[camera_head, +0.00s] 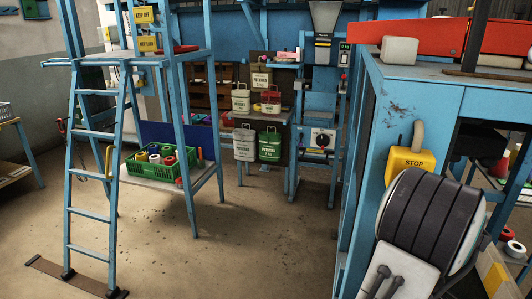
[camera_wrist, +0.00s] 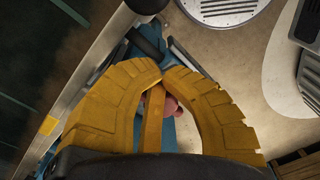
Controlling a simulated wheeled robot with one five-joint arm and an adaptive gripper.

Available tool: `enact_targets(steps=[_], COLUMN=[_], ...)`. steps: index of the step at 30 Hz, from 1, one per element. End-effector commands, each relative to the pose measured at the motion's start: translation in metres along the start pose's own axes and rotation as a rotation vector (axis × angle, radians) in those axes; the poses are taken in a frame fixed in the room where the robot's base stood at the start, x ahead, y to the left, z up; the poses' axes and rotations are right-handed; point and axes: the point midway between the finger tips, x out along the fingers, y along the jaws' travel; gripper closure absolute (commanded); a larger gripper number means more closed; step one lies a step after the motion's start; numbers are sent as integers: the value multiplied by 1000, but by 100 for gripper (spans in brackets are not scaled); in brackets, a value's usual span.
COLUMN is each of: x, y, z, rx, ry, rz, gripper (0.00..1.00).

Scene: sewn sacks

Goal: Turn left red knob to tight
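I cannot make out a clear red knob in either view. In the head view, a white panel (camera_head: 323,140) with a dark round dial is on the blue machine at the back; small red details near it are too small to tell apart. In the wrist view, my gripper (camera_wrist: 160,74) has thick yellow ribbed fingers whose tips meet, with nothing seen between the tips. A blurred pinkish-red thing (camera_wrist: 172,106) shows behind the fingers, partly hidden; I cannot tell what it is.
A blue ladder (camera_head: 93,175) and platform frame stand at left, with a green crate (camera_head: 152,178) of spools on a low shelf. Sacks, one of them green (camera_head: 269,145), hang at the back. A blue frame with a yellow STOP box (camera_head: 408,165) fills the right. The middle floor is clear.

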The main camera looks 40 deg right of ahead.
Motion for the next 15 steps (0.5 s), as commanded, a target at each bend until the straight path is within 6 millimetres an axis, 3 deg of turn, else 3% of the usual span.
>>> enact_targets(steps=[15], x=[1], y=[-1], z=[5], rx=[-5], ry=[0], rz=[7], gripper=[100])
